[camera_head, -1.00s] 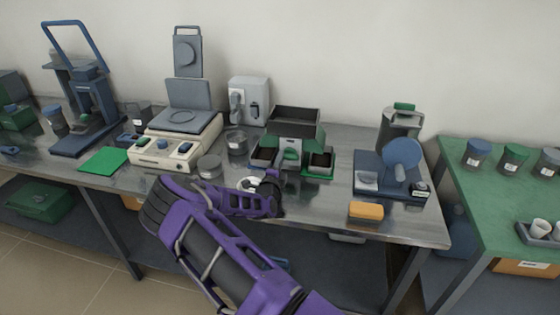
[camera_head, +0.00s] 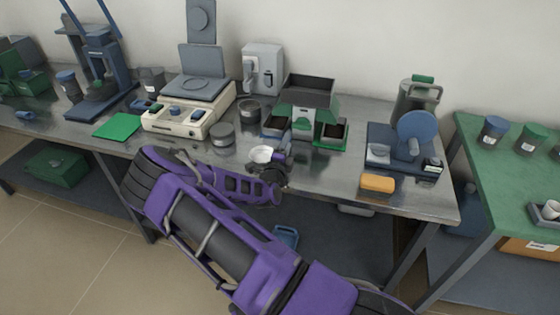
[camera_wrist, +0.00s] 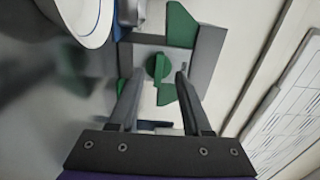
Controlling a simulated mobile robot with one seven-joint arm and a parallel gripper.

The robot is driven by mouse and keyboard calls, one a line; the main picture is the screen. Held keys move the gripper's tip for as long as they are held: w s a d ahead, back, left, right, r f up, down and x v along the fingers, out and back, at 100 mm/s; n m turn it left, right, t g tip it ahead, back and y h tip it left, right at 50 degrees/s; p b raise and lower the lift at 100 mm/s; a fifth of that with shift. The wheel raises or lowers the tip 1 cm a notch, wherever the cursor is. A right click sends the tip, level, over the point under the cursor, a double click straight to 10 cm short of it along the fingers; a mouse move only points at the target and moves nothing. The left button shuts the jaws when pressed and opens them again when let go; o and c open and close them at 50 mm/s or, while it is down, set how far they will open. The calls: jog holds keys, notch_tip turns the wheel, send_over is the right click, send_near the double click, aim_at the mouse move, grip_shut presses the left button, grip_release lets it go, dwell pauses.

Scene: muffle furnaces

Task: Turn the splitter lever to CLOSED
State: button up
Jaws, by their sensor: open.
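The splitter (camera_head: 309,93) is a box with a dark grey hopper on top and green sides, standing mid-bench with a small tray at each side. In the wrist view its lever shows as a green round knob (camera_wrist: 158,67) with a raised bar, on a pale face between green parts. The knob's setting cannot be read. My gripper (camera_head: 272,168) is at the bench's front edge, in front of the splitter and slightly left. In the wrist view its two fingers (camera_wrist: 157,82) are apart and empty, with the knob appearing between their tips. Contact with it cannot be seen.
A white dish (camera_head: 262,155) sits close beside my gripper. A cream instrument (camera_head: 183,118) and dark jars stand left. A blue-grey device (camera_head: 401,150) and yellow block (camera_head: 378,183) are right. Bare bench lies between the splitter and that device. A green table (camera_head: 510,165) stands further right.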

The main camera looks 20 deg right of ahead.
jog(key=v, duration=1)
jog(key=shift+s+a, duration=0.1)
